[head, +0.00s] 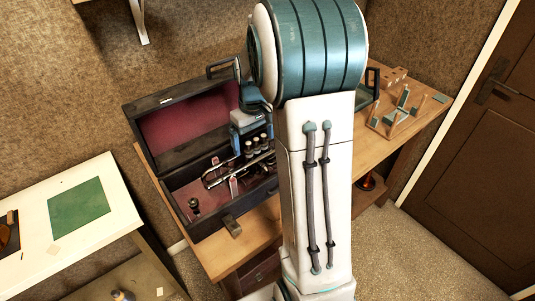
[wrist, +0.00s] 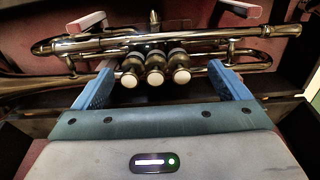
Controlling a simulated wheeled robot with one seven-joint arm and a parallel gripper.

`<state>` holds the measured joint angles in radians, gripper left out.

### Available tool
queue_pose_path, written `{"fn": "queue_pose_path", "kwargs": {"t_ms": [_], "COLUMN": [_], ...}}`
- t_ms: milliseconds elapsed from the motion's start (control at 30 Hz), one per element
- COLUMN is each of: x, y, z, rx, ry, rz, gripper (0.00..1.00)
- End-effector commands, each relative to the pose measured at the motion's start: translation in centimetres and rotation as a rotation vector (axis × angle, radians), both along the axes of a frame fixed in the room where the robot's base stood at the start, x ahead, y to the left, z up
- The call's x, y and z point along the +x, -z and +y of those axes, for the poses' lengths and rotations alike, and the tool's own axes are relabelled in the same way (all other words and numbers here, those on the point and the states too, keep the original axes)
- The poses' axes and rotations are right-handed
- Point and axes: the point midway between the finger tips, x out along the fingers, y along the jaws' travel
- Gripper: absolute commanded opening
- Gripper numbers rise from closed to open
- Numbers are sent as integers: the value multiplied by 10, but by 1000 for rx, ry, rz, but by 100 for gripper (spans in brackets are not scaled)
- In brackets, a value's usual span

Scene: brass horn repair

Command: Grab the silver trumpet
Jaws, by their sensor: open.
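The silver trumpet (head: 225,175) lies in an open dark case (head: 163,183) with a dark red lining on the wooden bench. In the wrist view the trumpet (wrist: 190,40) runs across the picture, with three white-topped valves facing me. My gripper (wrist: 160,78) is open, its two blue fingers on either side of the valve group. The fingertips reach the trumpet's tubing; I cannot tell whether they touch it. In the head view my gripper (head: 246,138) is over the case, and my arm hides the trumpet's right part.
The case's raised lid (head: 190,122) stands behind the trumpet. A wooden rack with green pieces (head: 398,115) is on the bench's right end. A white table (head: 112,200) with a green mat (head: 79,209) stands at left. A brown door (head: 475,165) is at right.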

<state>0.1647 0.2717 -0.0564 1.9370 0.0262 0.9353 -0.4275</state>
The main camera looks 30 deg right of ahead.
Motion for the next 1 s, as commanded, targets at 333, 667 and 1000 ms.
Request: {"fn": "queue_pose_path", "kwargs": {"t_ms": [333,667,1000], "x": [2,2,3], "y": [46,46,44], "z": [-4,-4,-4], "rx": [0,0,-1], "ry": [0,0,0], "rz": [1,0,-2], "gripper": [95,79,32]}}
